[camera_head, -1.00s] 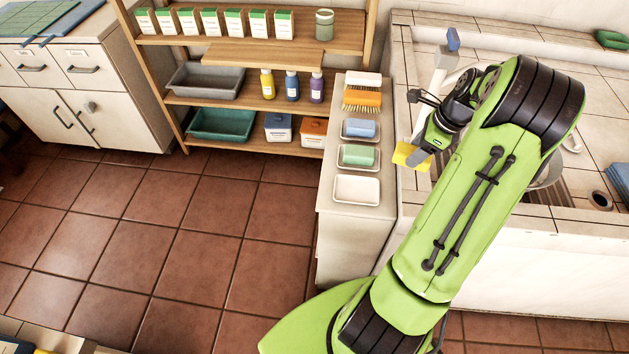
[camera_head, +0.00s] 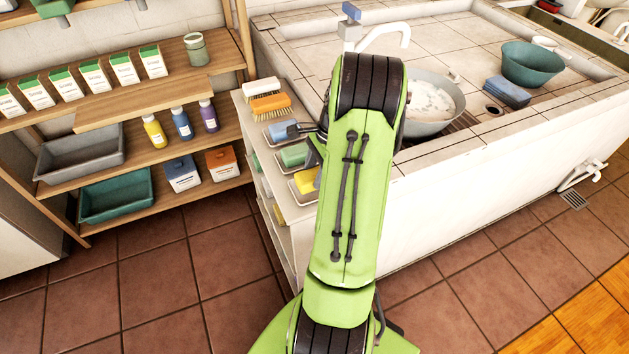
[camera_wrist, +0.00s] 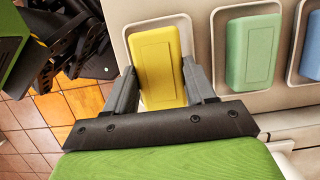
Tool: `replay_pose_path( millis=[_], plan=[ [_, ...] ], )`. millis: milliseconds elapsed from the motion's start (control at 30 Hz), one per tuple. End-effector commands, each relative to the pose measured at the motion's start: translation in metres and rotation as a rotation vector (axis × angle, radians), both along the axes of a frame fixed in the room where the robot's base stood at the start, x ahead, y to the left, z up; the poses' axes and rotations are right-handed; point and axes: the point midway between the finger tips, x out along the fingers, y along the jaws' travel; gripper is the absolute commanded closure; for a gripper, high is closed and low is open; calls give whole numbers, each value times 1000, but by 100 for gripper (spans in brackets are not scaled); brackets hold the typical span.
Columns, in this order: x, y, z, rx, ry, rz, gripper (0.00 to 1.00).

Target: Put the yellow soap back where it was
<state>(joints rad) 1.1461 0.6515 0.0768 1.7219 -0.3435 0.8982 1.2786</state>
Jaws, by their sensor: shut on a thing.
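The yellow soap (camera_head: 307,180) is at the nearest white dish (camera_head: 293,188) on the narrow counter, beside the green soap (camera_head: 294,155) in its dish. The wrist view shows the yellow soap (camera_wrist: 158,45) between the two fingers of my gripper (camera_wrist: 160,68), which is shut on it. The soap lies within the dish's outline, slightly turned against it. I cannot tell whether it touches the dish bottom. The green soap (camera_wrist: 251,50) and the blue soap (camera_wrist: 314,50) sit in their dishes to the right. My arm hides most of the gripper in the head view.
Two brushes, one white (camera_head: 262,87) and one orange (camera_head: 263,106), lie at the counter's far end. A shelf with bottles and tubs (camera_head: 115,195) stands to the left. The tiled washbasin (camera_head: 470,150) with a grey bowl (camera_head: 428,125) is on the right.

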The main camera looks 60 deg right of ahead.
Motion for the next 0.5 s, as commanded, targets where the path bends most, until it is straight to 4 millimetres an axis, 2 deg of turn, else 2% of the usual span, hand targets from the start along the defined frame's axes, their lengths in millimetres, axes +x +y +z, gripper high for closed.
replay_pose_path(
  millis=[33,100,400,433,500],
  plan=[
    [-1,0,-15,4,3,-1,87],
    [0,0,-21,1,1,-2,87],
    [0,0,-21,1,1,-2,87],
    [0,0,-22,1,2,-3,44],
    [0,0,-21,1,2,-3,33]
  ],
)
